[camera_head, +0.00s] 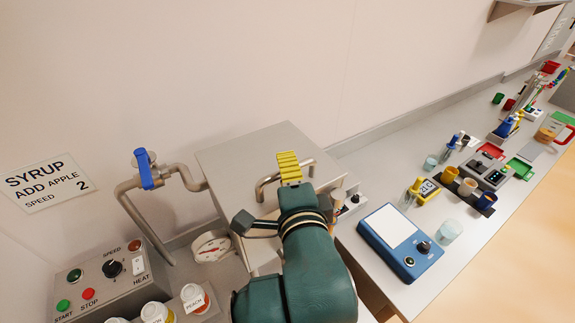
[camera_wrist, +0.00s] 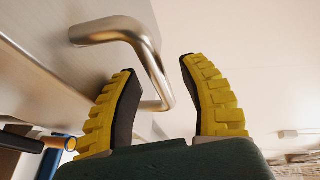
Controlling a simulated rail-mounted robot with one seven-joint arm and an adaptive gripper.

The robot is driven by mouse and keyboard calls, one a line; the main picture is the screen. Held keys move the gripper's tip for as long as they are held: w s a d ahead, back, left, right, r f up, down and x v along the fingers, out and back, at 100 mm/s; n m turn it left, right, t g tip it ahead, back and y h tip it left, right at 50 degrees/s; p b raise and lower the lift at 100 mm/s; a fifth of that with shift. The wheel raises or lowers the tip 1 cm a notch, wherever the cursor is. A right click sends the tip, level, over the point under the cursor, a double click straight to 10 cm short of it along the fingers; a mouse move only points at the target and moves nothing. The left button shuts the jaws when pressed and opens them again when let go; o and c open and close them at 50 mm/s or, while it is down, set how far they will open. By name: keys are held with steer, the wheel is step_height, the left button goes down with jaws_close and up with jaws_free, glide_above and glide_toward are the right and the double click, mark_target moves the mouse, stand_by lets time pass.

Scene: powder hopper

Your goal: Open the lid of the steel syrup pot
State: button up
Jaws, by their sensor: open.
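The steel syrup pot shows in the head view as a boxy grey body with a flat lid (camera_head: 240,150), which looks closed. A bent steel handle (camera_head: 263,185) sits on its near side, partly behind my gripper. My gripper (camera_head: 289,166) is at the handle, with one yellow ribbed finger visible there. In the wrist view, my gripper (camera_wrist: 157,67) is open, with its two fingers apart. The handle (camera_wrist: 147,58) passes between the fingertips in that picture. I cannot tell whether either finger touches it. My arm hides the pot's lower front.
A pipe with a blue valve lever (camera_head: 146,170) stands left of the pot. A control box (camera_head: 110,275) and several jars (camera_head: 157,313) are at lower left. A blue scale (camera_head: 400,240) and small containers fill the bench to the right.

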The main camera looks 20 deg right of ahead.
steer(key=shift+w+d, duration=0.1)
steer(key=shift+w, duration=0.2)
steer(key=shift+f, duration=0.1)
jaws_close()
